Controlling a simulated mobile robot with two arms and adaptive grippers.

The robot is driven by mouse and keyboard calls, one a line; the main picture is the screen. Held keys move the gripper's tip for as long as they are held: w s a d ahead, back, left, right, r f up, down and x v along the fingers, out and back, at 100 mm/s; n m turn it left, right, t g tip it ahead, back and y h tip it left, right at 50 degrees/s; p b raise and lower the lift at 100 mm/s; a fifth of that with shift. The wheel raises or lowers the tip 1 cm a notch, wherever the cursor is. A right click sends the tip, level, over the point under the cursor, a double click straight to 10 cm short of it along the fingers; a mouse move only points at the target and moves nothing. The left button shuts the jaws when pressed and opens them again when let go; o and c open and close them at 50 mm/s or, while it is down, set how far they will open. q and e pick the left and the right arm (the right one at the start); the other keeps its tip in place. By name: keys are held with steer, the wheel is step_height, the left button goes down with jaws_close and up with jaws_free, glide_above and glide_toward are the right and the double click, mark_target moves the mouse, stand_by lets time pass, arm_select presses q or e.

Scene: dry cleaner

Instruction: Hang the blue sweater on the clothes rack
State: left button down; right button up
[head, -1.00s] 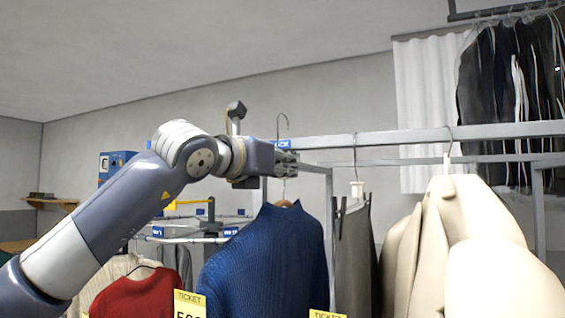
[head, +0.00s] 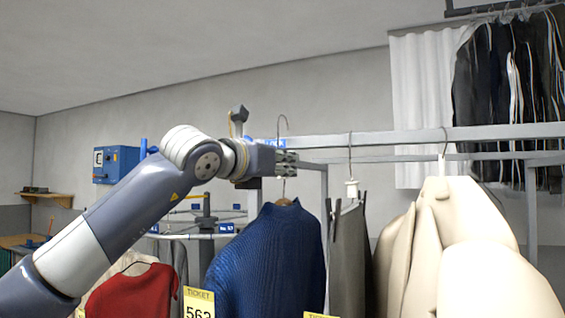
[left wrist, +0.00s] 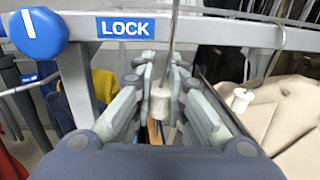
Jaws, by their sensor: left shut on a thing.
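The blue sweater (head: 268,262) hangs upright on a hanger in the lower middle of the head view. My left gripper (head: 288,163) is shut on the hanger's neck, just above the sweater's collar. The hanger's hook (head: 283,122) rises above the gripper. The left wrist view shows the fingers (left wrist: 160,100) around the pale hanger neck. The clothes rack's top rail (head: 400,137) runs right from near the hook. In the left wrist view the hook's shaft (left wrist: 173,40) crosses in front of the rail; its top is out of frame, so I cannot tell whether it touches the rail.
Grey trousers (head: 347,250) and a cream coat (head: 455,240) hang on the rack right of the sweater. A red sweater (head: 132,293) hangs at the lower left, near a round rack (head: 195,235). A blue control box (head: 115,165) is on the wall.

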arm_select(q)
steer(key=shift+a+p+x, duration=0.2)
steer(key=shift+p+x, duration=1.1)
steer(key=shift+x, duration=0.6)
steer(key=shift+a+r, duration=0.1)
steer(key=shift+w+f+b, duration=0.1)
steer(key=shift+f+b, duration=1.4)
steer(key=shift+b, duration=0.35)
steer(key=shift+f+b, duration=0.25)
steer(key=shift+b, duration=0.25)
